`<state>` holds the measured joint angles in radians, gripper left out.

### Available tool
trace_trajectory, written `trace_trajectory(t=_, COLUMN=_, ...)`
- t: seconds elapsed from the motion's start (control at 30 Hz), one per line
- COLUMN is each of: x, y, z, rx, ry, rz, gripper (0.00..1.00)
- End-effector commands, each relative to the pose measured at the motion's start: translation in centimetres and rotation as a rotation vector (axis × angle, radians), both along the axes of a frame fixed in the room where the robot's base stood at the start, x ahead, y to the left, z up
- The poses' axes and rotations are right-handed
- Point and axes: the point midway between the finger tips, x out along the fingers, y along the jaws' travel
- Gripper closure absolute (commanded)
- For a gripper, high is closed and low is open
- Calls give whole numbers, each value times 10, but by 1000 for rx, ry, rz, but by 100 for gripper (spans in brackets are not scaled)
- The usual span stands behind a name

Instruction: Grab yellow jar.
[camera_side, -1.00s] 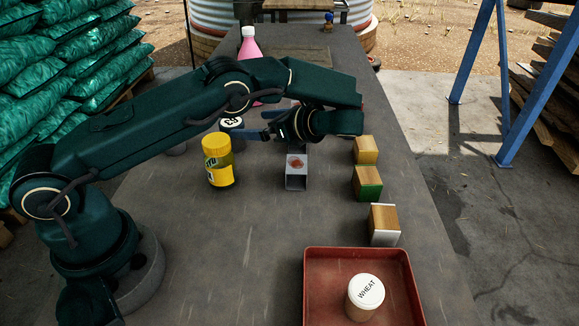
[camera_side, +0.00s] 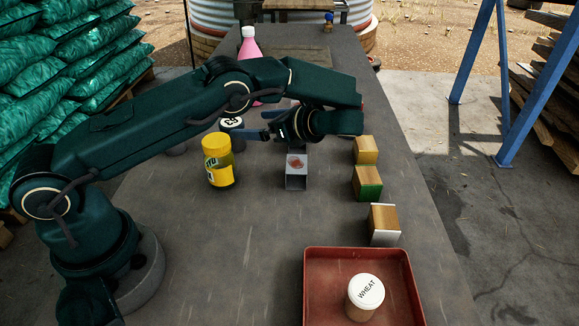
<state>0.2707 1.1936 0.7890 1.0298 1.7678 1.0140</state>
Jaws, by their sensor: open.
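The yellow jar (camera_side: 220,171) stands upright on the grey table, left of centre, with a yellow lid and a dark label with pale lettering. My gripper (camera_side: 250,135) is above and behind the jar's right side, its fingers pointing left. It is open and apart from the jar. Nothing shows between the fingers, though my arm hides part of the area behind.
Several wooden blocks (camera_side: 366,184) line the right side. A red tray (camera_side: 312,285) holds a white-lidded WHEAT jar (camera_side: 366,297). A pink bottle (camera_side: 250,48) stands behind my arm.

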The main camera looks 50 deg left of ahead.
Motion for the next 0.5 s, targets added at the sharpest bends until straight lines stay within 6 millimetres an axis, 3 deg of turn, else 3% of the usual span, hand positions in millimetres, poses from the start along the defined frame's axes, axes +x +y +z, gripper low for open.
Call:
trace_trajectory(t=0.37, x=0, y=0, z=2, rx=0, ry=-1, rz=0, gripper=0)
trace_trajectory(t=0.5, x=1, y=0, z=20, rx=-2, ry=-6, rz=-1, gripper=0)
